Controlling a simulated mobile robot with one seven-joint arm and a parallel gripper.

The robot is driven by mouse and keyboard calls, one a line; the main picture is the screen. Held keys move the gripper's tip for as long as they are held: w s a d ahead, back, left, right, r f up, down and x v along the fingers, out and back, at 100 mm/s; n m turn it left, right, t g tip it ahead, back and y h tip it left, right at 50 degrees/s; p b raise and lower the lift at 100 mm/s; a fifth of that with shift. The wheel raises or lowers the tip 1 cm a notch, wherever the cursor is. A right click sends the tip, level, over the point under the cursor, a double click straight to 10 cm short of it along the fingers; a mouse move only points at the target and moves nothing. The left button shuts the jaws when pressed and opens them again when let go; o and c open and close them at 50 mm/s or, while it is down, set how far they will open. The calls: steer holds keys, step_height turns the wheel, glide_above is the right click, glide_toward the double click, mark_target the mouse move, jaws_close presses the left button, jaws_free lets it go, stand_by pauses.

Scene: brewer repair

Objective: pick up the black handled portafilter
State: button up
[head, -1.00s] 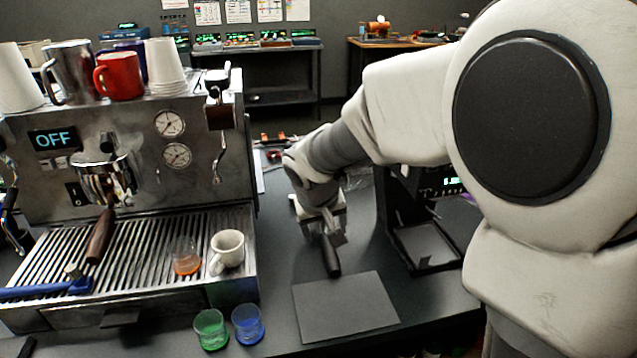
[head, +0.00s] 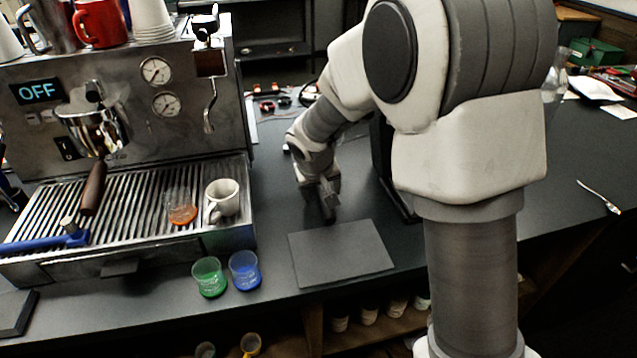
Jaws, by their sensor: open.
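The black handled portafilter (head: 327,207) stands out only as a dark handle on the counter, just behind the grey mat. Its head end is hidden by my gripper. My gripper (head: 324,193) is low over the counter, pointing down at the handle, with its fingers at or around it. The jaws are open; I cannot tell whether they touch the handle.
The grey mat (head: 341,254) lies flat in front. The espresso machine (head: 120,110) with its drip tray stands left, holding a white cup (head: 222,200). A green glass (head: 208,277) and a blue glass (head: 244,270) stand near the front edge. Counter at right is mostly clear.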

jaws_close()
steer(key=shift+r, duration=0.1)
stand_by(0.4)
